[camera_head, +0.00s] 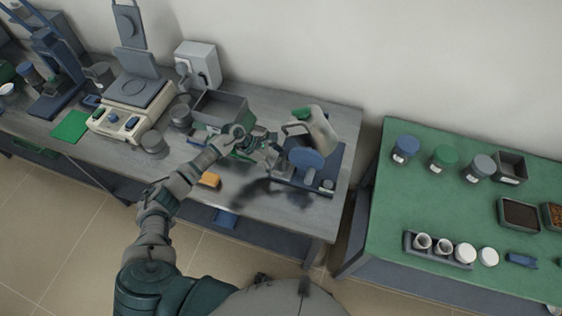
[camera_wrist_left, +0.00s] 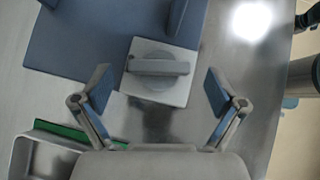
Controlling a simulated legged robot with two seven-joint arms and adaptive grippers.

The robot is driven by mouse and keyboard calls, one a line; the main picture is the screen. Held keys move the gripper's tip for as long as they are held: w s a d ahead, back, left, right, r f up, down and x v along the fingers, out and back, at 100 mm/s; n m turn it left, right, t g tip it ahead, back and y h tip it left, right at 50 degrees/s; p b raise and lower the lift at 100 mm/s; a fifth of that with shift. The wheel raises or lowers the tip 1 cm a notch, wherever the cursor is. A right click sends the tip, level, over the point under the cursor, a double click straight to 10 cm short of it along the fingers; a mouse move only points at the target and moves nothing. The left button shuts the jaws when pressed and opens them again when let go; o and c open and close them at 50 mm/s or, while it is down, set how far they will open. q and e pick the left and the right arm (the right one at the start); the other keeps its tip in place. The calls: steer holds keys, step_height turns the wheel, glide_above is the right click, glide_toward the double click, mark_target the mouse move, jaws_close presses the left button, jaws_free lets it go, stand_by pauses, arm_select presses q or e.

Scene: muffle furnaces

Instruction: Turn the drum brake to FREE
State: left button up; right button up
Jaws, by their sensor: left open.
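My left gripper (camera_head: 264,150) is open and empty beside the drum device, at its left in the head view. In the left wrist view the fingers (camera_wrist_left: 153,92) stand wide apart, one on each side of a grey knob (camera_wrist_left: 158,67) with a raised bar handle. The handle lies roughly crosswise in that view, and the fingers appear apart from it. The knob sits on a light grey plate at the edge of the blue base (camera_wrist_left: 75,40). The drum device has a blue round disc (camera_head: 305,158). No lettering around the knob is readable. My right gripper is not in view.
A balance-like instrument (camera_head: 130,105) stands further left. A green-topped table (camera_head: 400,200) with jars and trays is at the right, across a gap.

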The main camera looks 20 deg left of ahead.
arm_select(q)
steer(key=shift+x, duration=0.8)
steer(key=shift+w, duration=0.1)
steer(key=shift+a, duration=0.1)
steer(key=c, duration=1.1)
steer(key=shift+c, duration=0.2)
